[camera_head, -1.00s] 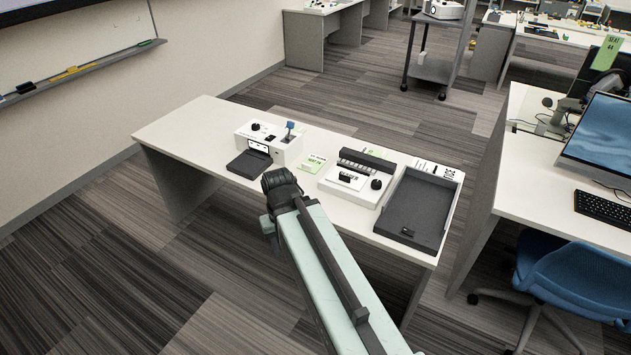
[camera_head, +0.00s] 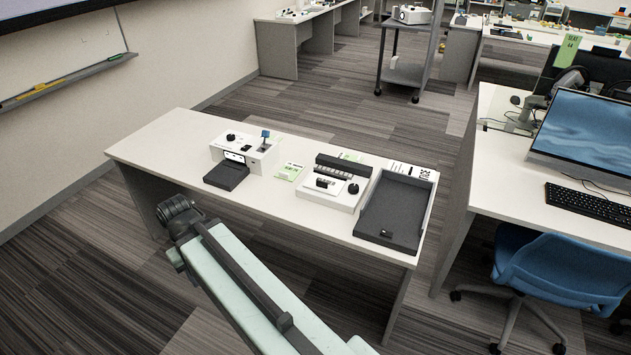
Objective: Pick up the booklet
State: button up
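No item is plainly readable as the booklet. A small green-and-white printed piece (camera_head: 290,171) lies flat on the white table, between the two devices. A white printed sheet with a dark code (camera_head: 424,173) shows at the far edge of the grey tray; I cannot tell if either is the booklet. The dark end of my arm, with my gripper (camera_head: 178,218), is in front of the table's left part, left of these items and apart from them. Its fingers are not clear, so I cannot tell whether it is open or shut.
On the white table (camera_head: 180,140) stand a white device with a dark flap (camera_head: 228,175), a white keyed unit (camera_head: 335,187) and an empty-looking grey tray (camera_head: 392,212). A blue chair (camera_head: 545,275) and a desk with a monitor (camera_head: 590,130) stand at right. The table's left end is bare.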

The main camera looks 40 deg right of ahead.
aim_at(326, 183)
jog(key=i, duration=1.55)
jog(key=z, duration=0.05)
